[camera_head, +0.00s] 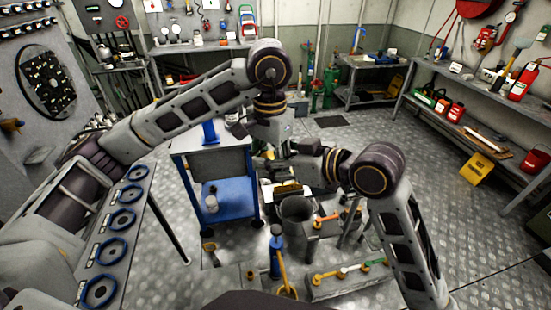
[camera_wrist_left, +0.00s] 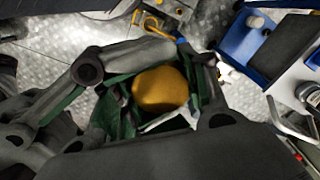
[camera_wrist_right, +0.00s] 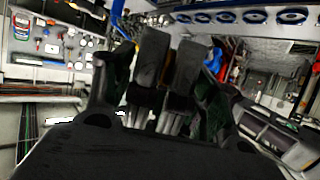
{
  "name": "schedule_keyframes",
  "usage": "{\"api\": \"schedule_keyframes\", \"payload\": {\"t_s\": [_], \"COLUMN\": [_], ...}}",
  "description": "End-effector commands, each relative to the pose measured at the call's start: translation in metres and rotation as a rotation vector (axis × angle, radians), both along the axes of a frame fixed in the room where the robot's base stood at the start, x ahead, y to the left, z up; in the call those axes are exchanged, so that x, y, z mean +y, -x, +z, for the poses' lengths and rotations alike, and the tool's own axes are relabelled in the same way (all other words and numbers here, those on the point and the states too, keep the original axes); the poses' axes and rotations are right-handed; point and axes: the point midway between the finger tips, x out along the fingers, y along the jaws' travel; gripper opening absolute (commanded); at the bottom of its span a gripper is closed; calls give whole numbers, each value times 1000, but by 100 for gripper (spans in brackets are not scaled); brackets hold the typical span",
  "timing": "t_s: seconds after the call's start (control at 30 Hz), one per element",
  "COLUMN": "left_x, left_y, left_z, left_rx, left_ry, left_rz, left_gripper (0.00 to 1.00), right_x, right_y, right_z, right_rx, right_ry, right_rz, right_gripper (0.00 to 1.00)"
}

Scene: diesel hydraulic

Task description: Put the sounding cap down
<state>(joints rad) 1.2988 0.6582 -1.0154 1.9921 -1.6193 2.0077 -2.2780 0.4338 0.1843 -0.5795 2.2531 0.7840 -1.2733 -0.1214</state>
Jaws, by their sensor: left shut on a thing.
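The sounding cap (camera_wrist_left: 160,88) is a rounded yellow-orange piece in the left wrist view. My left gripper (camera_wrist_left: 158,98) is shut around it, with a finger on each side. In the head view my left gripper hangs below its wrist beside the blue cart, and the cap cannot be made out there. My right gripper (camera_wrist_right: 170,75) shows in its own wrist view with its two finger pads close together and nothing seen between them. In the head view my right arm reaches in from the right towards the middle, close to the left wrist.
A blue cart (camera_head: 230,190) stands left of centre with a bottle on its lower shelf. Workbenches line the right wall.

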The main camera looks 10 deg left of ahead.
Motion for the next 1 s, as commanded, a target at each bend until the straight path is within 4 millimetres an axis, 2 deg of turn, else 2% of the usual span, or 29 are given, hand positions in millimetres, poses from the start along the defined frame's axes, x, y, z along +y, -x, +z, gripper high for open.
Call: {"api": "schedule_keyframes", "payload": {"t_s": [0.03, 0.23, 0.27, 0.43, 1.0], "left_x": [0, 0, 0, 0, 0], "left_y": [0, 0, 0, 0, 0], "left_z": [0, 0, 0, 0, 5], "left_rx": [0, 0, 0, 0, 0], "left_ry": [0, 0, 0, 0, 0], "left_rz": [0, 0, 0, 0, 0], "left_gripper": [23, 23, 47, 69, 69], "right_x": [0, 0, 0, 0, 0], "right_y": [0, 0, 0, 0, 0], "right_z": [0, 0, 0, 0, 0], "right_rx": [0, 0, 0, 0, 0], "right_ry": [0, 0, 0, 0, 0], "right_rz": [0, 0, 0, 0, 0], "right_gripper": [45, 21, 21, 21, 21]}}
